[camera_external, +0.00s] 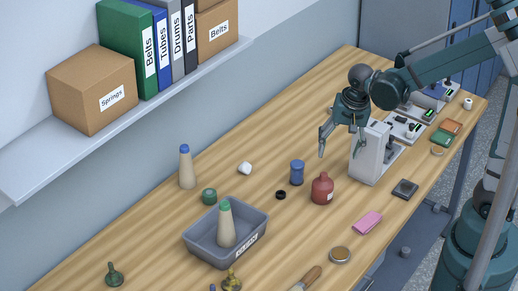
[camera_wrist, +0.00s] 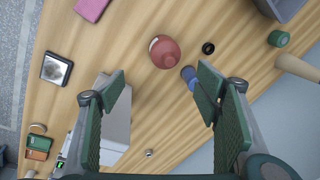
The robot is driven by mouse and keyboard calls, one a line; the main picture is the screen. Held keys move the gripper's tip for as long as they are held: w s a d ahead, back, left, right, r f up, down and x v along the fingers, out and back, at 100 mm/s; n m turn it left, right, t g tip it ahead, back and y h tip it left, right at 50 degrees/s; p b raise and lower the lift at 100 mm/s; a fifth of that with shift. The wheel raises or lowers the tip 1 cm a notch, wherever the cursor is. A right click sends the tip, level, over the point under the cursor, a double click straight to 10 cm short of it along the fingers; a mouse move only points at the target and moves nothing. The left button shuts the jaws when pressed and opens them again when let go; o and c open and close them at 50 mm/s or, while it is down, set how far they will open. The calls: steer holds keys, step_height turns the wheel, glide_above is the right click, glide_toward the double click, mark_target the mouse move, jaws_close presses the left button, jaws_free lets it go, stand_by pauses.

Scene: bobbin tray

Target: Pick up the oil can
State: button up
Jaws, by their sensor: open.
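A small dark green vessel with a thin upright spout (camera_external: 113,275) stands at the front left of the table in the external view and looks like an oil can. A brass-coloured vessel (camera_external: 232,283) at the bottom edge is partly cut off, and I cannot tell whether it is also an oil can. Neither shows clearly in the wrist view. My gripper (camera_external: 342,138) is open and empty above the table's right half, far from both. In the wrist view my gripper (camera_wrist: 160,86) points down, with a red bottle (camera_wrist: 165,53) beyond its fingertips.
The red bottle (camera_external: 322,190) and a blue cylinder (camera_external: 297,173) stand below and left of my gripper. A white sewing machine (camera_external: 370,155) stands close on its right. A grey tray (camera_external: 205,254) holds a green-topped cone. A shelf (camera_external: 130,125) carries boxes and binders.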

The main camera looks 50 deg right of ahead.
mark_target(325, 174)
steer(key=w+f+m, duration=0.1)
steer(key=f, duration=0.2)
steer(key=w+f+m+g, duration=0.1)
steer(key=f, duration=0.2)
steer(key=w+f+m+g+b, duration=0.1)
steer(key=w+f+m, duration=0.1)
steer(key=f, duration=0.2)
steer(key=shift+a, duration=0.3)
steer(key=shift+w+f+m, duration=0.15)
steer(key=shift+f+m, duration=0.25)
steer(key=shift+f, duration=0.25)
steer(key=shift+f, duration=0.1)
steer(key=shift+f, duration=1.2)
steer(key=shift+f, duration=0.15)
steer(key=shift+w+a+f, duration=0.1)
steer(key=shift+f, duration=1.15)
steer(key=shift+a+f, duration=0.1)
steer(key=shift+f, duration=1.1)
steer(key=shift+c, duration=0.5)
steer(key=c, duration=1)
